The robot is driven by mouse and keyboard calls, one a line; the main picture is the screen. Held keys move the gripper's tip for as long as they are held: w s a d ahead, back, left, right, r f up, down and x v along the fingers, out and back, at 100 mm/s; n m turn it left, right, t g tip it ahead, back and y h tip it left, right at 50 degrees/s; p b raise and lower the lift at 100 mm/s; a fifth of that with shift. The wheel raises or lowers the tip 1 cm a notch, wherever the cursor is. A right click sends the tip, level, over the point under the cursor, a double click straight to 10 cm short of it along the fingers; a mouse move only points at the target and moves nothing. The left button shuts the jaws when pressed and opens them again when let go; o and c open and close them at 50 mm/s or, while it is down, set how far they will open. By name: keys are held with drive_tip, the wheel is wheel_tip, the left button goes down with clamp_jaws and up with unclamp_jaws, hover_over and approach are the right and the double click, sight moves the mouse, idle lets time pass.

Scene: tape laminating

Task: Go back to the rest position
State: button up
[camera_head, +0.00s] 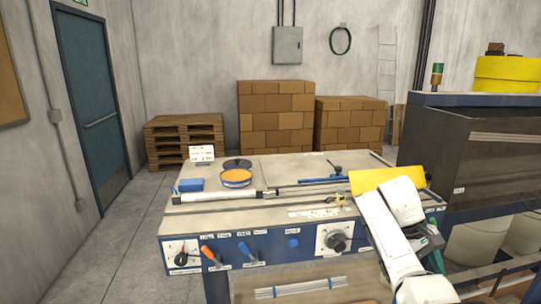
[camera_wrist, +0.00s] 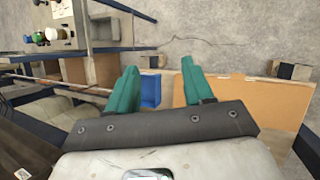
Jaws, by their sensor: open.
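My gripper (camera_wrist: 158,66) shows in the wrist view with its two teal fingers spread apart. Nothing is held between them; the floor and a small blue bin (camera_wrist: 150,90) show beyond the gap. In the head view my white arm folds at the lower right, in front of the right end of the workbench (camera_head: 240,222). Teal parts show along its right side, and the fingertips cannot be made out there. The arm is apart from the roll with the orange face (camera_head: 236,177) and the white roller bar (camera_head: 220,196) on the bench top.
A yellow panel (camera_head: 375,180) lies behind my arm at the bench's right end. A dark cabinet (camera_head: 475,155) stands close on the right. Cardboard boxes (camera_head: 275,117) and wooden pallets (camera_head: 184,138) stand at the back wall. The floor at left, before the blue door (camera_head: 90,95), is clear.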

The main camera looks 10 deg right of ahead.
drive_tip(key=s+a+f+t+y+b, duration=0.1)
drive_tip(key=s+a+f, duration=0.25)
drive_tip(key=f, duration=0.35)
drive_tip(key=s+a+f+t, duration=0.1)
drive_tip(key=s+a+f, duration=0.2)
drive_tip(key=s+f, duration=0.35)
drive_tip(key=s+a+f+t+y+b, duration=0.1)
drive_tip(key=s+a+f, duration=0.25)
drive_tip(key=f, duration=0.55)
drive_tip(key=s+a+m+t+y+b, duration=0.1)
drive_tip(key=s+a, duration=0.2)
drive_tip(key=s, duration=0.9)
drive_tip(key=s+a+f+m+t+y+b, duration=0.1)
drive_tip(key=s+a, duration=0.3)
drive_tip(key=s, duration=0.8)
drive_tip(key=shift+s+m, duration=0.2)
drive_tip(key=shift+m, duration=0.1)
